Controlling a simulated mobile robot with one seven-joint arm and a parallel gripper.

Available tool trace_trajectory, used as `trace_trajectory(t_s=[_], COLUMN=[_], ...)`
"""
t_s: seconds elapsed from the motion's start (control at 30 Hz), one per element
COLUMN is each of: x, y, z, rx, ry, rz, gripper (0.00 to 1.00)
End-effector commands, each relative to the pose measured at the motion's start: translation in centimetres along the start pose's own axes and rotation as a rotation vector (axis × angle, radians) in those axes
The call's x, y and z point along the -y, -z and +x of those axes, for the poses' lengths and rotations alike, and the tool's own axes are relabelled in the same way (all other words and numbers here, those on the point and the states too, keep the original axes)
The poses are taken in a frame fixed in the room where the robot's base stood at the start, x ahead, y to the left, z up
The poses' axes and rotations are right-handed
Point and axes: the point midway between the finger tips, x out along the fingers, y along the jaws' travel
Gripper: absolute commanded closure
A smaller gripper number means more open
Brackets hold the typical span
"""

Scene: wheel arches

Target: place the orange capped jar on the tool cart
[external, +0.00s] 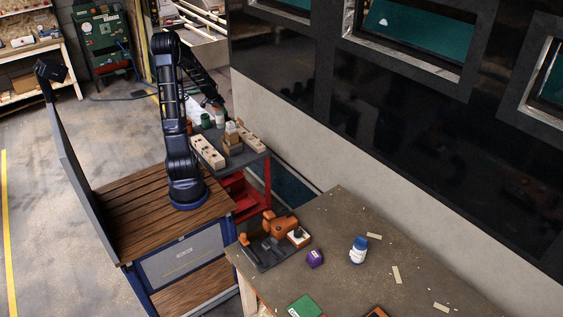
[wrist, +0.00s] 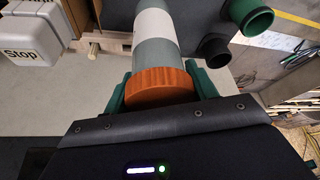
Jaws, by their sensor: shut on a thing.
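The jar with an orange cap (wrist: 162,87) is between the green fingers of my gripper (wrist: 160,88) in the wrist view. The fingers are shut on it at the cap end; its grey and white body (wrist: 154,28) stretches away from the camera. In the external view my gripper (external: 216,102) is at the far end of the tool cart (external: 259,162), a red cart with a grey top. A small white jar (external: 219,117) shows just below the gripper there. I cannot tell whether the held jar touches the cart top.
A green cup (external: 205,120) stands close beside the gripper; it also shows in the wrist view (wrist: 251,14). Wooden blocks (external: 208,152) and a small stack (external: 232,138) crowd the cart top. A workbench (external: 335,215) with tools and a blue-capped bottle (external: 358,250) stands in front.

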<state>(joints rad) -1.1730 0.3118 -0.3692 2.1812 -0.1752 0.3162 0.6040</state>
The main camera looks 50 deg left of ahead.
Motion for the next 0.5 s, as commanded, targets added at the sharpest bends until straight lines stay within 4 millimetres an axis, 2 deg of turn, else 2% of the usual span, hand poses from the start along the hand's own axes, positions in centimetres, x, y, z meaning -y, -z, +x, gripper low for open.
trace_trajectory(t_s=[0.03,0.2,0.3,0.5], x=[-0.1,-0.1,-0.1,0.0], y=[-0.5,-1.8,-2.4,-2.8], z=[1.2,4.4,5.7,6.8], rx=[0.004,0.003,0.002,0.001], ry=[-0.003,-0.003,-0.002,0.000], rz=[-0.001,-0.001,-0.001,-0.001], gripper=[0.80,0.80,0.80,0.80])
